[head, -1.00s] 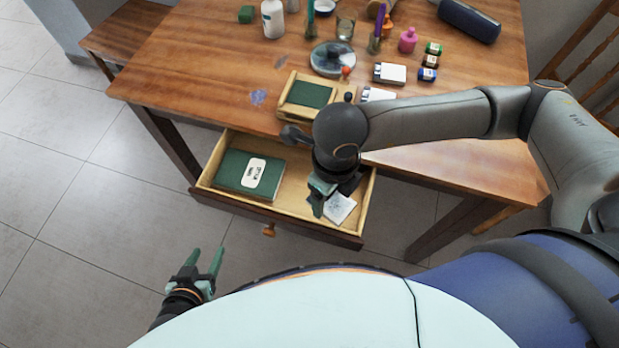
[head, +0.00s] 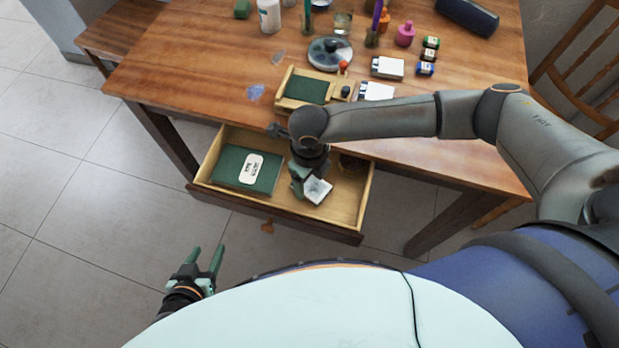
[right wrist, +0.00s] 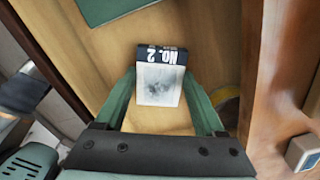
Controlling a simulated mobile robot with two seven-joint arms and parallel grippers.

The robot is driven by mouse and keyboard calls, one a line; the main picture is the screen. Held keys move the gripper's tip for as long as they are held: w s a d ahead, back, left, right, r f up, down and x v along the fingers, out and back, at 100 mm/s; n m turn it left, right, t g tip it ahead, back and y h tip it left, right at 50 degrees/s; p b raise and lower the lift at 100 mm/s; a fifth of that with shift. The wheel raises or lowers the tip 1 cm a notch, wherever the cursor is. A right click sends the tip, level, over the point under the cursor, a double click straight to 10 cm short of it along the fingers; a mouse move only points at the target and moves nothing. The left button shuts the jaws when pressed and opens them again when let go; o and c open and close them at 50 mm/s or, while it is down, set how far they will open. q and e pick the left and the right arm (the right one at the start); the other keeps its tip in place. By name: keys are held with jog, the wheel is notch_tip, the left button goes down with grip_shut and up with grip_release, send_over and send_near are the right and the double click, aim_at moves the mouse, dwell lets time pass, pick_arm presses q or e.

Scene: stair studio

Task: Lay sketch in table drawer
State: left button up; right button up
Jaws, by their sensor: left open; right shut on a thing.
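The sketch (head: 318,190) is a small pale card with a grey picture. In the right wrist view the sketch (right wrist: 158,84) has a black band reading "No. 2". My right gripper (head: 304,188) is shut on it, with a finger at each side. It holds it inside or just over the open table drawer (head: 343,207); I cannot tell whether it touches the floor. My left gripper (head: 207,258) is open and empty, low in front of the drawer on the left.
A green labelled book (head: 232,168) fills the drawer's left part. A round, partly hidden thing (head: 350,163) sits at its back right. The wooden table (head: 190,75) carries a tray with a green pad (head: 305,91), white boxes (head: 387,67) and several jars. The drawer's right front is bare.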

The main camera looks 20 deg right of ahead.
aim_at(309, 184)
jog(key=shift+f, duration=0.2)
jog(key=o, duration=1.3)
jog(key=shift+r, duration=0.1)
jog(key=shift+o, duration=0.2)
notch_tip(309, 184, up, 12)
jog(key=shift+r+p, duration=0.15)
jog(key=shift+p, duration=0.2)
